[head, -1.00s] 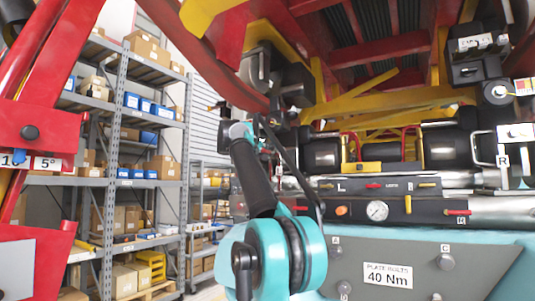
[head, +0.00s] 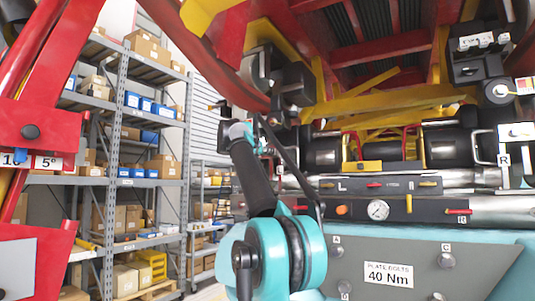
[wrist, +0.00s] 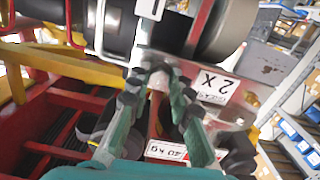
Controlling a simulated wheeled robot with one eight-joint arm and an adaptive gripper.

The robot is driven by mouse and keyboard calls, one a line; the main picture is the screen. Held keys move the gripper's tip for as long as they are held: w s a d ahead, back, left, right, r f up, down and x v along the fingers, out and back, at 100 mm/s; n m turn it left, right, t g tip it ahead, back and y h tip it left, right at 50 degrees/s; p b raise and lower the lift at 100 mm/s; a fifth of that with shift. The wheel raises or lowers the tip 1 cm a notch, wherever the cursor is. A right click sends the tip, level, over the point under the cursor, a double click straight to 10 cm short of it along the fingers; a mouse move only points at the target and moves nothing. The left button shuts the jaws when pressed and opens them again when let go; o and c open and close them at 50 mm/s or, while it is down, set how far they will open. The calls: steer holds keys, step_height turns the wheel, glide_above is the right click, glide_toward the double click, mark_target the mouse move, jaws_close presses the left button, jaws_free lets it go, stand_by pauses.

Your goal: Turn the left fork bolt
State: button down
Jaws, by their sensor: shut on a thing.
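In the wrist view my gripper (wrist: 158,75) has its two teal and grey fingers drawn together at the tips. They are closed on the left fork bolt (wrist: 160,80), a small pale metal piece at the edge of a bright metal plate (wrist: 232,102) labelled "2 X". The fingers cover most of the bolt, so its turn angle cannot be read. In the head view my gripper (head: 263,138) is raised at the left end of the machinery under the red and yellow frame. The bolt is hidden there.
A dark cylinder (wrist: 228,28) lies close beside the fingers. Red and yellow beams (head: 400,103) hang overhead. A control panel with a gauge (head: 378,210) and a "40 Nm" plate (head: 388,275) are at the right. Shelves (head: 120,140) stand at the left, beyond a red frame.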

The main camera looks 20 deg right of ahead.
steer(key=shift+m, duration=0.3)
stand_by(0.4)
steer(key=c, duration=1.4)
jaws_free()
steer(key=shift+o, duration=0.2)
steer(key=shift+a, duration=0.1)
steer(key=v, duration=1.2)
